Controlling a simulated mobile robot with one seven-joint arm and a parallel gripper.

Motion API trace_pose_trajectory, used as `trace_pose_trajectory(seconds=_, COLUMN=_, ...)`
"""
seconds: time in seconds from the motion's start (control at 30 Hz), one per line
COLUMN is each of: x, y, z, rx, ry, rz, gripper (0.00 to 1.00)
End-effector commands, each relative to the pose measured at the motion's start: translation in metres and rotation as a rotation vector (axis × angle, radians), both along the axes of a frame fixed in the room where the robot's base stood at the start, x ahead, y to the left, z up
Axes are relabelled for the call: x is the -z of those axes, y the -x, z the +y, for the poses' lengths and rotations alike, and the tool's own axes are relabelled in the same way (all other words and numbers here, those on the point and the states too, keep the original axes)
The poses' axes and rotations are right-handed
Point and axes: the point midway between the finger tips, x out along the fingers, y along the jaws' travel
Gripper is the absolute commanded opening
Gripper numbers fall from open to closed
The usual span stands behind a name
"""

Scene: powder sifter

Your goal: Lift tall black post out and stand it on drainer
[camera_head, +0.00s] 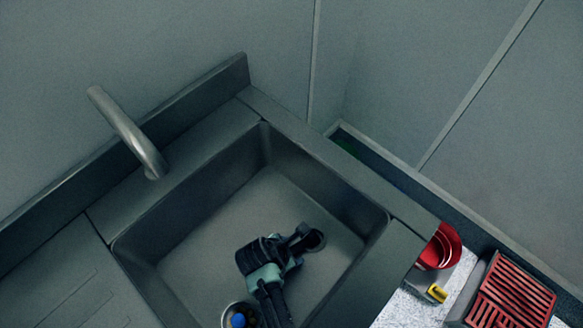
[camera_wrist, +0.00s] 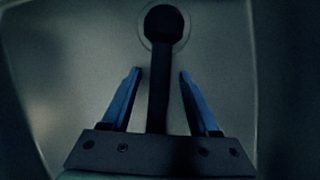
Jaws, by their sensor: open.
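The tall black post (camera_wrist: 159,85) runs up the middle of the wrist view and ends in a round dark knob inside a pale ring. In the head view, a dark round end (camera_head: 314,239) shows in the sink basin beside my gripper (camera_head: 293,243). My gripper reaches down into the basin. In the wrist view, the blue fingers of my gripper (camera_wrist: 160,72) are open, one on each side of the post, with a gap on both sides. The grooved drainer (camera_head: 62,295) is left of the basin and looks bare where it shows.
The steel sink (camera_head: 190,225) has raised walls around my gripper. A tap (camera_head: 127,132) overhangs its back left. A round container with a blue item (camera_head: 238,320) is at the basin's front. Red bowls (camera_head: 440,247), a yellow item (camera_head: 437,293) and a red rack (camera_head: 510,295) stand right.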

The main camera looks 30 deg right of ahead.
Motion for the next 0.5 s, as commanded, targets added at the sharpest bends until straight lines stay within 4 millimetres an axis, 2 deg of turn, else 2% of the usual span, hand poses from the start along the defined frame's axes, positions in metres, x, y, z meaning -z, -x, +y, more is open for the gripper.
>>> trace_pose_trajectory(seconds=0.5, x=0.0033, y=-0.0003, z=0.0, rx=0.0, ry=0.0, rz=-0.001, gripper=0.59)
